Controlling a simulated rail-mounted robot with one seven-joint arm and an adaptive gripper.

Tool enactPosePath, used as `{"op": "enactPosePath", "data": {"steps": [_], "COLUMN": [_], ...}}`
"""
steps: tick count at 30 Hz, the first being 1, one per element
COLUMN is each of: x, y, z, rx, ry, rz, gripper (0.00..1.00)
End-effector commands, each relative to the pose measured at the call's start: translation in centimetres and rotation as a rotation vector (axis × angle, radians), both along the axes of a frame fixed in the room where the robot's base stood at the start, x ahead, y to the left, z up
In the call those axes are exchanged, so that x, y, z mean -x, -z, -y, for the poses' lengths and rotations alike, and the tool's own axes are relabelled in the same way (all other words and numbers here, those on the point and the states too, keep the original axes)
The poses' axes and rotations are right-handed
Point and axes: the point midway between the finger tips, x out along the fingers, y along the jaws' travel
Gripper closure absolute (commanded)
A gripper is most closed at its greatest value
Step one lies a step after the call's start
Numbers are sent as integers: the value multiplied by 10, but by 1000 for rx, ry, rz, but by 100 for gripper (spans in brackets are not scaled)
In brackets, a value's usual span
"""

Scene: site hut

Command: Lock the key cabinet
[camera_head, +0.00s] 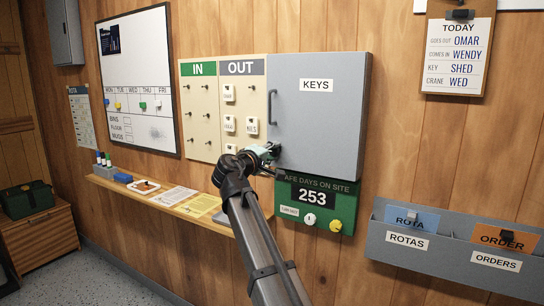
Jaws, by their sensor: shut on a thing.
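The grey key cabinet (326,125), labelled KEYS, hangs on the wooden wall. Its door looks closed, with a dark upright handle (270,106) near the left edge. My gripper (273,150) is at the door's lower left corner, below the handle. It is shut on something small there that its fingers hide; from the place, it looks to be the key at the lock. The lock itself is hidden, and I cannot tell how far the key is turned.
The IN/OUT board (213,109) with tags hangs close on the left. The green safe-days board (345,211) is just below the cabinet. A narrow shelf (183,210) with papers runs below left. Grey trays (376,237) jut out at lower right. A clipboard (459,91) hangs at upper right.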

Motion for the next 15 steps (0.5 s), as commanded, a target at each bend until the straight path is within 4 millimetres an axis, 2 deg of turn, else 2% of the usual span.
{"op": "enactPosePath", "data": {"steps": [12,13,14,15], "x": [0,0,0,0], "y": [-1,-1,-1,-1], "z": [0,0,0,0], "rx": [-7,-7,-7,-7], "ry": [0,0,0,0], "rz": [3,3,3,3], "gripper": [100,55,45,41]}}
